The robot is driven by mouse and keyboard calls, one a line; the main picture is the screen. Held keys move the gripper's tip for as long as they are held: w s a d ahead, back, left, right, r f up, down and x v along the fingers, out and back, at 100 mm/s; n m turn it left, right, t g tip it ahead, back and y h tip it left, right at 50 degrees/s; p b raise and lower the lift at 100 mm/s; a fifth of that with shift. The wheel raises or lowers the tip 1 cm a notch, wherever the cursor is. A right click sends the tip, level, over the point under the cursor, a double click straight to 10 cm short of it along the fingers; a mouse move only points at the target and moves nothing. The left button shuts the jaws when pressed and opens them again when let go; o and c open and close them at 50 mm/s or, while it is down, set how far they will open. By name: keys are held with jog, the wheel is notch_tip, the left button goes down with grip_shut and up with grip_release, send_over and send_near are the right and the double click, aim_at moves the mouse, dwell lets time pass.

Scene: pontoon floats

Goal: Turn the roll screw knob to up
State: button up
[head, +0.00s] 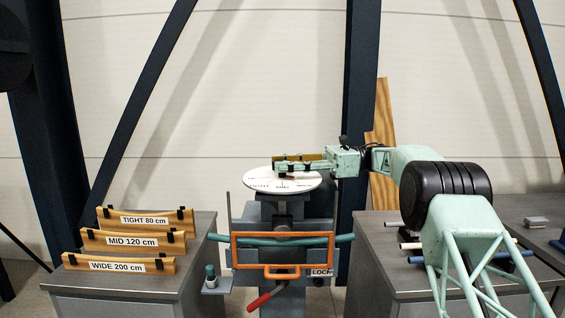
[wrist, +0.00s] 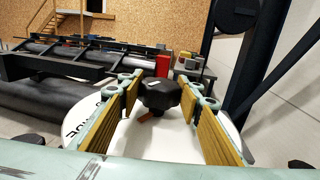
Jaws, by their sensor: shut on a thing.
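The roll screw knob (wrist: 160,92) is a black lobed knob standing over a white round dial (head: 284,187). The dial also shows in the wrist view (wrist: 125,135), with dark lettering at its left edge. A small orange-brown pointer (wrist: 145,117) sticks out under the knob toward the camera, slightly left. My gripper (head: 284,164) lies level just above the dial, reaching in from the right. In the wrist view, its yellow-padded fingers (wrist: 161,95) are shut on the knob, one on each side. In the head view the fingers hide the knob. The dial's lettering is too small to read surely.
An orange frame (head: 283,234) with a red-handled lever (head: 259,301) and a LOCK label stands below the dial. Wooden boards (head: 137,241) marked TIGHT, MID and WIDE sit on the left bench. Rods lie on the right bench (head: 385,277). A dark post (head: 360,100) rises behind my wrist.

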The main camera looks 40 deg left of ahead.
jog(key=shift+n+g+h+p, duration=0.5)
jog(key=shift+h+p, duration=0.1)
jog(key=shift+p, duration=0.2)
dwell(0.4)
jog(key=o, duration=0.9)
jog(key=shift+s, duration=0.1)
jog(key=shift+m+t+y+b, duration=1.4)
jog(key=shift+t+y+b, duration=0.15)
jog(key=shift+b, duration=0.6)
jog(key=shift+m+t+y+b, duration=0.8)
jog(key=shift+m+t+y, duration=0.65)
jog(key=shift+t, duration=0.5)
jog(key=shift+r+m+t+y+p, duration=0.15)
jog(key=shift+m+t+y, duration=0.15)
jog(key=shift+m+t, duration=0.85)
jog(key=shift+f+m+t+y+p, duration=0.25)
jog(key=shift+m+t, duration=0.45)
jog(key=shift+t, duration=0.85)
jog(key=shift+r+t, duration=0.2)
jog(key=shift+t, duration=0.1)
jog(key=shift+m+t, duration=0.5)
